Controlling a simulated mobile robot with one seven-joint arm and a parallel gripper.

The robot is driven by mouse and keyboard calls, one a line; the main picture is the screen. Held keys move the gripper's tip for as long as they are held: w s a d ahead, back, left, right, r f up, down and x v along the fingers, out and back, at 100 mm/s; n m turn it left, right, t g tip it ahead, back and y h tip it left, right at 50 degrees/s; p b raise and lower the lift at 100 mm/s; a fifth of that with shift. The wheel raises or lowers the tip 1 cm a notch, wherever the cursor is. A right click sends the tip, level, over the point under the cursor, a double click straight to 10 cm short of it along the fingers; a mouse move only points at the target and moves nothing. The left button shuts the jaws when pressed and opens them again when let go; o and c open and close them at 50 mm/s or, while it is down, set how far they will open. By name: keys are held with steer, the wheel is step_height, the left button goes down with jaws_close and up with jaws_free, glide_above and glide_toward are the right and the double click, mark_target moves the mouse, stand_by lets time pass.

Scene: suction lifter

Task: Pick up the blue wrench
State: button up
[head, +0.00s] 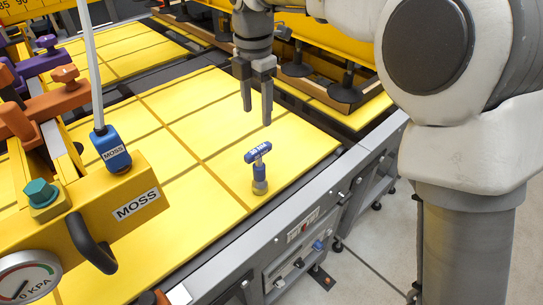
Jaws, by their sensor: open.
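A small blue T-shaped tool (258,156), which I take as the blue wrench, stands upright on a yellow panel (215,150) near its right edge. It has a blue crossbar on top, with pale markings, and a round grey base. My gripper (256,115) hangs above the panel with its fingers pointing down. It is open and empty. In the picture its fingertips are just above the tool's crossbar, apart from it. The height gap is hard to judge.
A yellow lifter frame marked MOSS (137,204), with a pressure gauge (28,278), fills the left front. Orange clamps (65,105) stand behind it. A grey rail (300,220) edges the panel on the right. Suction cups (345,90) stand at the back right.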

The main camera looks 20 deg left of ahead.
mark_target(257, 149)
steer(key=f, duration=1.2)
steer(key=shift+a+f, duration=0.1)
steer(key=shift+a, duration=0.1)
steer(key=shift+w+d+f+p, duration=0.1)
steer(key=shift+f+p, duration=0.15)
steer(key=shift+f, duration=1.15)
steer(key=shift+d+f+p, duration=0.1)
steer(key=shift+f+p, duration=0.15)
steer(key=shift+f, duration=1.1)
steer(key=shift+a, duration=0.1)
jaws_close()
steer(key=shift+r, duration=0.1)
